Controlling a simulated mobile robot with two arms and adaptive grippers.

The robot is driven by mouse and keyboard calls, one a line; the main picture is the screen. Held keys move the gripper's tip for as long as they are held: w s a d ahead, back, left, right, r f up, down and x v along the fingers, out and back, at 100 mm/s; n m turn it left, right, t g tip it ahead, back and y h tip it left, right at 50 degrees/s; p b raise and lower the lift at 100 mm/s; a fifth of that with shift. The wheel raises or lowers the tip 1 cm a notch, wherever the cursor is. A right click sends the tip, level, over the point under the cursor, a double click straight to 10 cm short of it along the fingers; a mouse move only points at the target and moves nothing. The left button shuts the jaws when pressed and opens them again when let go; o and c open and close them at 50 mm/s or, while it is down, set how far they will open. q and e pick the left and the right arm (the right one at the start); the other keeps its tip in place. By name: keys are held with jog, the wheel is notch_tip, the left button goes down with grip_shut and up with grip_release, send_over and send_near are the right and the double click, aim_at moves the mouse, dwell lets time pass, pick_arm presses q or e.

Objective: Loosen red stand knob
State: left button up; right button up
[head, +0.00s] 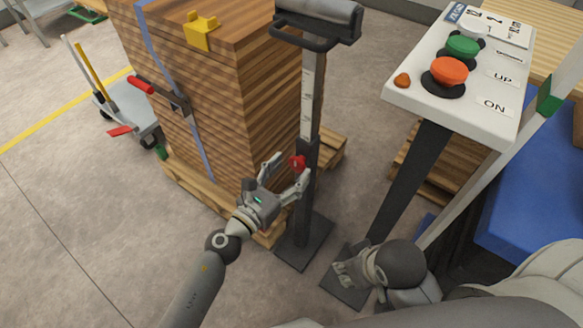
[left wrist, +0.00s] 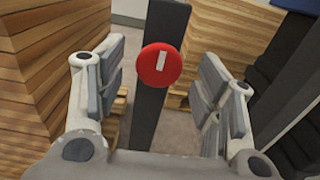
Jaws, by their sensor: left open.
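The red stand knob (head: 297,162) sits on the dark upright post (head: 305,190) of the roller stand. In the left wrist view the round red knob (left wrist: 160,65) faces me, with a pale rectangular mark on it. My left gripper (head: 286,171) is open, its fingers on either side of the knob's line and apart from it. The left wrist view shows the fingers (left wrist: 160,90) spread wide, with the knob between and beyond them. My right gripper (head: 345,275) is low near the control stand's base; its finger opening is too small to tell.
A strapped stack of wooden boards (head: 215,100) on a pallet stands left of and behind the post. A control panel (head: 465,75) on a dark stand is at the right. The roller (head: 318,12) tops the post. Open floor (head: 80,220) lies at the left.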

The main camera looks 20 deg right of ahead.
pick_arm(q)
jog(key=shift+w+d, duration=0.45)
jog(key=shift+d, duration=0.15)
jog(key=c, duration=1)
jog(key=shift+o, duration=0.2)
